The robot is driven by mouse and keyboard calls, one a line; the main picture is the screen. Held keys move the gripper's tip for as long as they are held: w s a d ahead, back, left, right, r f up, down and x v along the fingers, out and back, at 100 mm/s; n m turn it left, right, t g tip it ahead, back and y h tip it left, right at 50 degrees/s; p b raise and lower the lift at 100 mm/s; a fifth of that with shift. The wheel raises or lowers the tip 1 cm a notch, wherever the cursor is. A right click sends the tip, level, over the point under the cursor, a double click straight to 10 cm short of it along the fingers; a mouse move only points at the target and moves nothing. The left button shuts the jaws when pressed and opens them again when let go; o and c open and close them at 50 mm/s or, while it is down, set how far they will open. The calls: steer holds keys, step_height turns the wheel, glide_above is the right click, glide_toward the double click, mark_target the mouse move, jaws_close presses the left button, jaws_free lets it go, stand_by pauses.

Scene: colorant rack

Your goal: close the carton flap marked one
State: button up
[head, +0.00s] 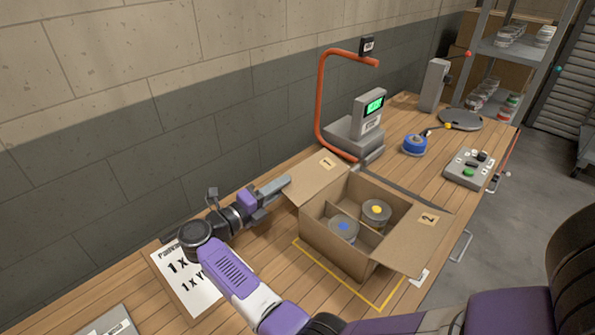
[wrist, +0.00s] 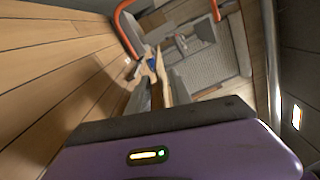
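The open cardboard carton (head: 345,252) stands on the wooden bench. Its flap marked 1 (head: 309,180) is folded outward on the far left side. The flap marked 2 (head: 410,242) is folded outward on the right. Inside are a can with a blue dot (head: 343,229) and one with a yellow dot (head: 377,211), in separate compartments. My gripper (head: 283,184) is at the left outer edge of flap 1; whether it touches is unclear. In the wrist view its fingers (wrist: 160,88) stand apart, with a thin tan edge between or just beyond them.
A grey scale with a green display (head: 369,108) and an orange curved post (head: 321,95) stand behind the carton. A blue-ringed can (head: 414,145) and a button box (head: 469,168) are farther right. A printed sheet (head: 190,281) lies left of the carton. The wall runs close behind the bench.

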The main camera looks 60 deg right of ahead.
mark_target(297, 175)
steer(key=p+x, duration=0.1)
steer(key=x, duration=0.5)
steer(key=shift+d+p, duration=0.3)
steer(key=shift+p, duration=0.05)
steer(key=shift+s, duration=0.1)
jaws_close()
stand_by(1.0)
